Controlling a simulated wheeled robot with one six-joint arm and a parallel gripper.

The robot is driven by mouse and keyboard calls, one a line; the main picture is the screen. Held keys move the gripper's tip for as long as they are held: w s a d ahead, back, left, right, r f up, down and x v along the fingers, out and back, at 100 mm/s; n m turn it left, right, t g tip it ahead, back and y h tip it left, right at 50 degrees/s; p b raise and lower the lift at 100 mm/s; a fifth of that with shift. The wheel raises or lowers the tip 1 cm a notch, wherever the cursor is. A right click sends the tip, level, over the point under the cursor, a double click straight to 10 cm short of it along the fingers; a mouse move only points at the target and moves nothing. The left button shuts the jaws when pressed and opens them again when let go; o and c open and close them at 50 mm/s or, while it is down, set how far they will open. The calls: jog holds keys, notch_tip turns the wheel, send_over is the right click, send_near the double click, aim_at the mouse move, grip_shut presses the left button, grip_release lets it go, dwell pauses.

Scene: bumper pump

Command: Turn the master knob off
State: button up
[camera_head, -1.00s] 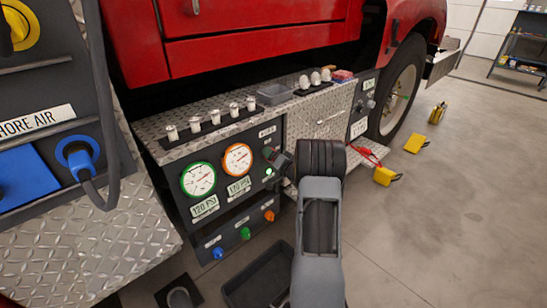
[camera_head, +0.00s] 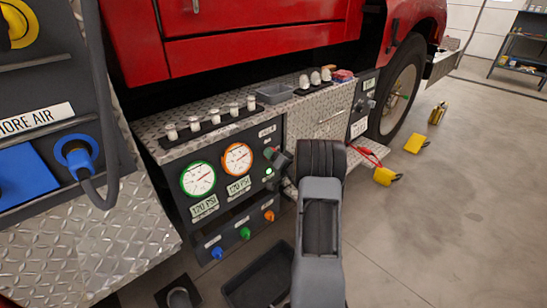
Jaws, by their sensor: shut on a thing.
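The dark pump panel below the red truck body carries a small dark knob (camera_head: 268,153), the likely master knob, right of the orange-ringed gauge (camera_head: 237,159). A small label above it is too small to read surely. My gripper (camera_head: 279,160) is at this knob, shut on it. The fingers and part of the knob are hard to make out behind my dark wrist. A green light (camera_head: 269,171) glows just below the knob. The green-ringed gauge (camera_head: 198,178) is further left. Both gauge displays appear to read 120 PSI.
Blue (camera_head: 217,252), green (camera_head: 245,233) and orange (camera_head: 269,215) knobs line the lower panel. A dark tray (camera_head: 258,278) lies on the floor below. Capped fittings (camera_head: 213,116) stand on the ledge above. Yellow chocks (camera_head: 414,144) lie right; open floor is beyond.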

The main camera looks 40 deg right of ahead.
jog(key=n+b, duration=0.1)
jog(key=n, duration=0.1)
jog(key=n+b, duration=0.1)
jog(key=b, duration=0.1)
jog(key=shift+f+n, duration=0.2)
jog(key=shift+n, duration=0.2)
jog(key=n+t+b, duration=0.1)
jog(key=n+b, duration=0.3)
jog(key=n, duration=0.1)
jog(key=shift+a+b, duration=0.15)
jog(key=shift+b, duration=0.15)
jog(key=n+y+b, duration=0.1)
jog(key=n+b, duration=0.3)
jog(key=shift+n, duration=0.4)
jog(key=shift+a+n+y+b, duration=0.1)
jog(key=shift+n+y+b, duration=0.4)
jog(key=shift+n+b, duration=1.55)
jog(key=shift+r+n, duration=0.1)
jog(key=shift+n, duration=0.45)
jog(key=o, duration=0.9)
jog(key=s+p, duration=0.1)
jog(key=s, duration=0.3)
jog(key=s+d+f+p, duration=0.1)
jog(key=s, duration=0.4)
jog(key=s+d+p, duration=0.1)
jog(key=s+p, duration=0.1)
jog(key=s, duration=0.2)
jog(key=shift+s+f, duration=0.25)
jog(key=shift+s, duration=0.1)
